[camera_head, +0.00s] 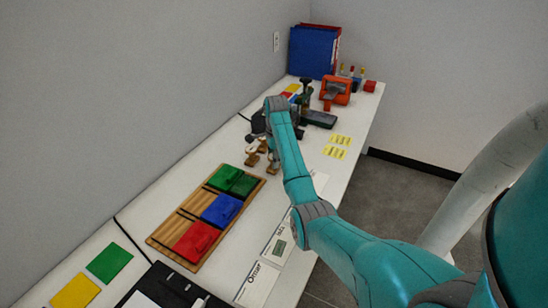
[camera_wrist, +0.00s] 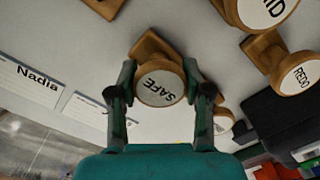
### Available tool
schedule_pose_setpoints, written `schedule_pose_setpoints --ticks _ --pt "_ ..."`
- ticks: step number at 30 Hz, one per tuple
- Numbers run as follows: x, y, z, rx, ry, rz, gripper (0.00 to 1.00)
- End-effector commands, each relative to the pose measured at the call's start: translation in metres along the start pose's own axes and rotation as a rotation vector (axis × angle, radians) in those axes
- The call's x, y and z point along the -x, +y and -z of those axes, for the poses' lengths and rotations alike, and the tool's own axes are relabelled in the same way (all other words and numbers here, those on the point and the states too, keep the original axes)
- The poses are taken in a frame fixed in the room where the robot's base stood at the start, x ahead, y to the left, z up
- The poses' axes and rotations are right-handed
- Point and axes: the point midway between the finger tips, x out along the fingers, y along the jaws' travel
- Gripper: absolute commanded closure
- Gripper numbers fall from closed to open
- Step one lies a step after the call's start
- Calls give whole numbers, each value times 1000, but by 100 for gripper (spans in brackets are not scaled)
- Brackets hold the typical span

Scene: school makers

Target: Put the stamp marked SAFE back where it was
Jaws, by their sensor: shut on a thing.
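The stamp marked SAFE (camera_wrist: 160,86) has a round wooden head with a white label and a wooden block behind it. In the wrist view it sits between the two fingers of my gripper (camera_wrist: 159,72), which is shut on it. In the head view my gripper (camera_head: 265,143) is over the white table by the wall, near small wooden stamps (camera_head: 252,159). My arm partly hides this spot, and I cannot tell there which stamp is held. Whether the SAFE stamp touches the table is unclear.
A wooden tray (camera_head: 160,240) holds red, blue and green pads. Name cards (camera_head: 258,284) lie along the front. Yellow notes (camera_head: 339,141) lie farther back.

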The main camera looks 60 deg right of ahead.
Motion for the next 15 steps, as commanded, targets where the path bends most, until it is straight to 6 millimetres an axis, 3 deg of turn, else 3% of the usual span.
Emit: schedule_pose_setpoints --ticks 10,11,13,15 --pt "-2 0 0 0 0 2 100" --pt "-2 0 0 0 0 2 46" --pt "-2 0 0 0 0 2 29" --pt "-2 0 0 0 0 2 26"
